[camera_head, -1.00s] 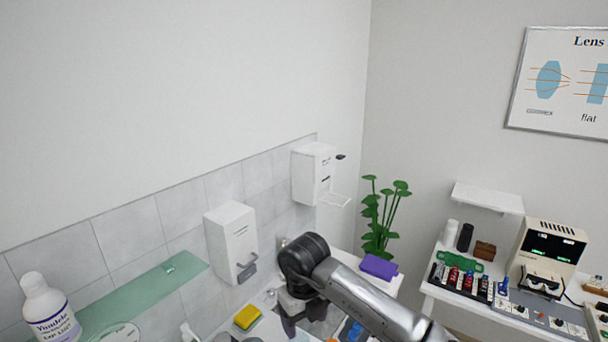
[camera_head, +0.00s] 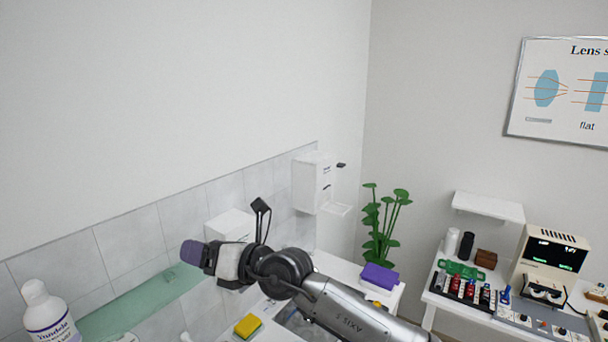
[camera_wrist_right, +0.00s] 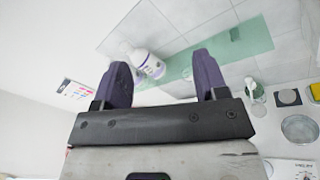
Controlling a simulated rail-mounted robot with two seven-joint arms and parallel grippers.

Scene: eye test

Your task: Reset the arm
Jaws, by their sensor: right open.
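My right arm comes in from the bottom of the head view. Its gripper (camera_head: 192,252) is raised and points left, with purple fingertips, in front of the lower wall dispenser (camera_head: 229,224). In the right wrist view the two purple fingers of the right gripper (camera_wrist_right: 162,62) stand wide apart, open, with nothing held between them. A white bottle with a purple label (camera_wrist_right: 148,64) shows beyond the fingers, apart from them. My left gripper is not in view.
The white bottle (camera_head: 47,312) and green glass shelf (camera_head: 130,302) are at lower left. A yellow sponge (camera_head: 247,326) lies below the arm. Another dispenser (camera_head: 312,183), a plant (camera_head: 382,225) and a purple item (camera_head: 379,275) stand behind. An instrument table (camera_head: 433,292) is at right.

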